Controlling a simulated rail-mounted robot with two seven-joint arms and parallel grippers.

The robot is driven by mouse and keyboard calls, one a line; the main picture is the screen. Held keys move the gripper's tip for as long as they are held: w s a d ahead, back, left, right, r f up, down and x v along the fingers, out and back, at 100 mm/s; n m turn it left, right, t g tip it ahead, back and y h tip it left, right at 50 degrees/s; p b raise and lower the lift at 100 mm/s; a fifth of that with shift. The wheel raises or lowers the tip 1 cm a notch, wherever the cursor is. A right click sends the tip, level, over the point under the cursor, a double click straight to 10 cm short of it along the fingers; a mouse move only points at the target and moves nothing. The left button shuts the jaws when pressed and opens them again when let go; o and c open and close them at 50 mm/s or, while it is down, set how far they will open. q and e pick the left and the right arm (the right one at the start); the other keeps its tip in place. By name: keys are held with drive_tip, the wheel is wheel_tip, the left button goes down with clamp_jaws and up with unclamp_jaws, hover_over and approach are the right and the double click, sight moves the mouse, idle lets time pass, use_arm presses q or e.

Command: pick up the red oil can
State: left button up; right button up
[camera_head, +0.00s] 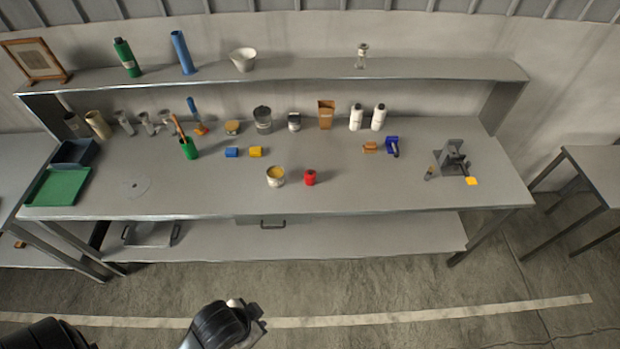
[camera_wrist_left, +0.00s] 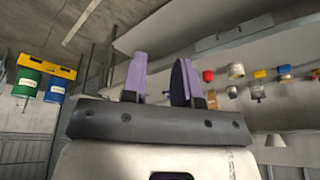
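The red oil can (camera_head: 309,177) is a small red cylinder standing near the front middle of the workbench (camera_head: 350,195) in the head view. Just left of it, and apart, stands a tin with a yellow top (camera_head: 276,176). My left gripper (camera_wrist_left: 161,72) shows in the left wrist view as two purple fingers, spread apart with nothing between them. In the head view, parts of my arm are at the bottom edge, in front of the bench. My right gripper is not seen.
White bottles (camera_head: 356,117) stand further back, under the raised shelf (camera_head: 300,72). A green tray (camera_head: 58,186) is at the left end. The bench front around the can is clear.

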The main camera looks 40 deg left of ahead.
use_arm(q)
drive_tip(key=o, duration=1)
